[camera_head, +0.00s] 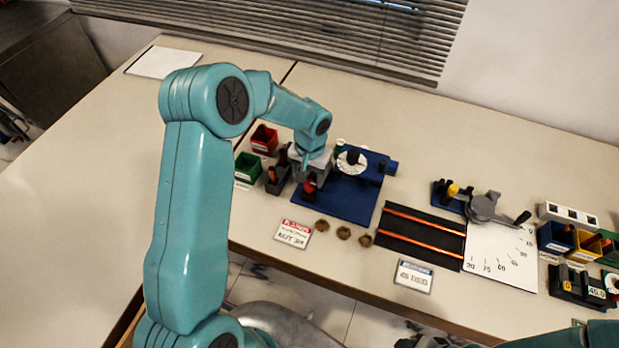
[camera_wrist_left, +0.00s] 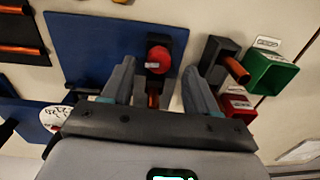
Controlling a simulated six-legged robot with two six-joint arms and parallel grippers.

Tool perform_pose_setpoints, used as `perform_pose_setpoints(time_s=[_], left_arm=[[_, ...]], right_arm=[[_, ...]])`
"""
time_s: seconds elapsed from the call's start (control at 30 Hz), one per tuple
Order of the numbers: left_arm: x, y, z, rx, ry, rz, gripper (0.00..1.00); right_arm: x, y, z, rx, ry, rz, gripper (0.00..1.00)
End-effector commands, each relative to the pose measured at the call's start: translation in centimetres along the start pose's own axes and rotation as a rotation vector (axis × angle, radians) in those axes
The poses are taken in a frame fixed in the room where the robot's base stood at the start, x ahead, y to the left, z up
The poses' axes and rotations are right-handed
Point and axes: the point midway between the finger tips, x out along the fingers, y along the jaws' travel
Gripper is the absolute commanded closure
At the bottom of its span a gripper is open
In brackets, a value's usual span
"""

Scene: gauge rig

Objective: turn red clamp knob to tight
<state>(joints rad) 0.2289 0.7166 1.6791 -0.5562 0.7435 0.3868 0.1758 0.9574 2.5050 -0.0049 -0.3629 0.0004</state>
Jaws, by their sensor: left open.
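The red clamp knob (camera_head: 309,189) sits on a dark block at the left front of the blue plate (camera_head: 345,203). In the left wrist view the round red knob (camera_wrist_left: 158,58) has a pale mark on its face. My left gripper (camera_head: 308,172) is at the knob, pointing down. In the left wrist view the gripper (camera_wrist_left: 158,68) is open, with one finger on each side of the knob and a visible gap on both sides. My right gripper is not in view.
Green (camera_head: 248,167) and red (camera_head: 264,138) bins stand left of the plate. A white dial (camera_head: 345,165) is behind. Several brass nuts (camera_head: 343,233) lie in front.

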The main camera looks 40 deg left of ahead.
Motion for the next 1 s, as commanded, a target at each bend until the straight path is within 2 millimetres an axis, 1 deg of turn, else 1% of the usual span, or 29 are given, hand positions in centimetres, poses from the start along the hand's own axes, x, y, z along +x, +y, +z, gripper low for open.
perform_pose_setpoints(time_s=[0.03,0.1,0.2,0.33,0.57,0.6,0.67,0.7,0.73,0.87,1.0], left_arm=[[0.8,0.0,0.1,0.001,-0.004,0.000,0.41],[1.8,0.1,-0.1,0.001,-0.003,0.000,0.41],[2.8,0.1,-0.2,0.001,-0.001,0.000,0.41],[3.4,0.1,-0.3,0.000,0.000,0.000,0.41],[3.4,0.1,-0.3,0.000,0.001,0.000,0.41],[3.4,0.1,-0.3,0.000,0.001,0.000,0.54],[3.4,0.1,-0.3,0.000,0.001,0.000,0.74],[3.4,0.1,-0.3,0.001,0.001,0.000,0.87],[3.4,0.1,-0.3,0.001,0.001,0.000,0.96],[3.5,0.1,-0.3,0.004,0.002,0.000,0.97],[3.7,0.1,-0.3,0.088,0.005,-0.001,0.97]], right_arm=[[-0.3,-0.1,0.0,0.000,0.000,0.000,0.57],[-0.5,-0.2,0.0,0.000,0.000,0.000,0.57],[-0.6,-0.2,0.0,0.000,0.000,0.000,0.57],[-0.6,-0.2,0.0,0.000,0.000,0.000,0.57],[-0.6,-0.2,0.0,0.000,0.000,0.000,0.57],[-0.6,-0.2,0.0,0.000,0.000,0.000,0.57],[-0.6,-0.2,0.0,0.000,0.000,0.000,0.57],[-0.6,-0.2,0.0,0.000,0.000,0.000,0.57],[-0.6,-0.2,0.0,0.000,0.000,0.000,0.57],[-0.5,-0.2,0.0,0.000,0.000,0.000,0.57],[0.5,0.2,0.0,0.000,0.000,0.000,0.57]])
